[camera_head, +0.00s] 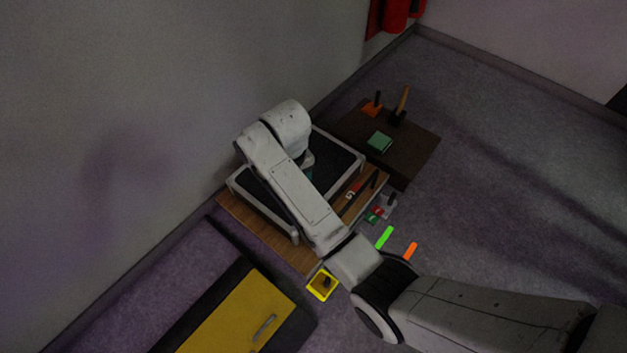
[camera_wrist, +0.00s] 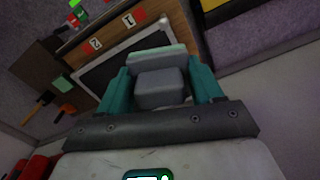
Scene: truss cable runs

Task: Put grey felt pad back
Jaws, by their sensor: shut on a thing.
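In the wrist view, my gripper (camera_wrist: 160,72) has its teal fingers shut on a grey block (camera_wrist: 160,90), which I take to be the grey felt pad. A paler grey-green slab (camera_wrist: 158,54) shows at its far end. Beyond it lies a dark panel in a pale frame, on a wooden table; the gap between pad and panel is hard to judge. In the head view, the dark panel (camera_head: 337,153) is partly covered by my arm. Only a bit of teal gripper (camera_head: 307,160) shows there, and the pad is hidden.
The wooden table (camera_head: 235,214) stands against the wall. A dark brown table (camera_head: 420,150) beside it holds a green block (camera_head: 380,141). A yellow tray (camera_head: 312,289) is near the front edge. A yellow-topped cabinet (camera_head: 235,320) stands lower left. Open floor lies right.

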